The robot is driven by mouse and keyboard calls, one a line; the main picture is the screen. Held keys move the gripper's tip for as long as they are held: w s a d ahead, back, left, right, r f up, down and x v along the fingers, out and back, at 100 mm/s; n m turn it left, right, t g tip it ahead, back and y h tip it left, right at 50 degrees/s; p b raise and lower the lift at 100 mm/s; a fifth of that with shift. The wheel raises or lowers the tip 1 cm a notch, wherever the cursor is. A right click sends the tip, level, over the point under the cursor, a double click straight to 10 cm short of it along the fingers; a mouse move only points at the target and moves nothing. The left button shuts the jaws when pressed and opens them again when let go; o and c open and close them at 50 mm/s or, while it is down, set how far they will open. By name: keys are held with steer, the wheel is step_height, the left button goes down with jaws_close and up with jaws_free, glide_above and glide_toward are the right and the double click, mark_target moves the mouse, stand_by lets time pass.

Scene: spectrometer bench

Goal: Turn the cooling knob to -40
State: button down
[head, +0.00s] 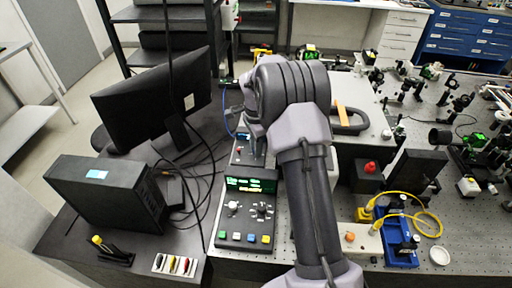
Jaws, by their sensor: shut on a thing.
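A small control box (239,157) with a lit blue display stands at the back of the bench's left part, partly covered by my wrist. My gripper (257,148) points down over this box at its right side. It is shut on what appears to be the cooling knob; the fingertips and the knob are mostly hidden by my own arm. The knob's pointer and scale cannot be read from here. A nearer control box (228,222) has a green-lit display (251,185), dials and several coloured buttons.
A monitor (155,98) and a black computer case (105,193) stand to the left, with loose black cables beside the boxes. A red-buttoned box (368,176), a yellow cable (432,222) and blue mounts (399,241) lie right of my arm.

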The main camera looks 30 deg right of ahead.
stand_by(0.3)
steer(key=c, duration=1.3)
jaws_free()
step_height(320, 180, up, 18)
steer(key=p, duration=0.5)
steer(key=shift+f, duration=0.25)
